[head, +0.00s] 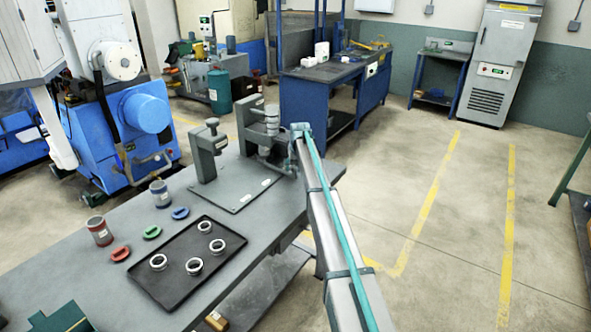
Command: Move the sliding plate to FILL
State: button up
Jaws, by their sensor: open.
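A grey fixture stands at the far end of the workbench. It has a flat base plate (237,190) with small pale labels, a clamp-like post (207,152) on its left and a taller grey upright (246,130) behind. I cannot single out the sliding plate or read a FILL mark at this size. My arm reaches in from the lower right. My gripper (273,152) is at the right rear of the fixture, small and partly hidden by metal parts there. It is open; I cannot tell whether it touches anything.
On the workbench (180,205), a black tray (170,291) holds several metal rings. Red (99,231) and blue (160,193) cans and coloured oval pieces (151,232) sit left of it. A blue machine (130,120) stands behind; the floor at right is clear.

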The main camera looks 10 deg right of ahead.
jog(key=v, duration=0.9)
jog(key=shift+r, duration=0.3)
jog(key=shift+s+f, duration=0.1)
jog(key=shift+s, duration=0.05)
jog(key=s+d+f+g, duration=0.1)
jog(key=s+d+f, duration=0.4)
jog(key=s+f, duration=0.2)
jog(key=s+d+f+g, duration=0.1)
jog(key=s+d+f, duration=0.3)
jog(key=s+f, duration=0.35)
jog(key=s+a+f+g, duration=0.2)
jog(key=s+a+f, duration=0.2)
jog(key=s+f, duration=0.6)
jog(key=s+a+f+g, duration=0.1)
jog(key=s+a+f, duration=0.3)
jog(key=s+f, duration=0.6)
jog(key=s+a+f+g, duration=0.2)
jog(key=s+a+f, duration=0.2)
jog(key=s+f, duration=0.6)
jog(key=s+a+f+g, duration=0.1)
jog(key=s+a+g, duration=0.1)
jog(key=s, duration=1.7)
jog(key=s+a+f+g, duration=0.1)
jog(key=s+a+g, duration=0.1)
jog(key=s, duration=1.8)
jog(key=shift+s+a+f, duration=0.2)
jog(key=shift+f, duration=0.2)
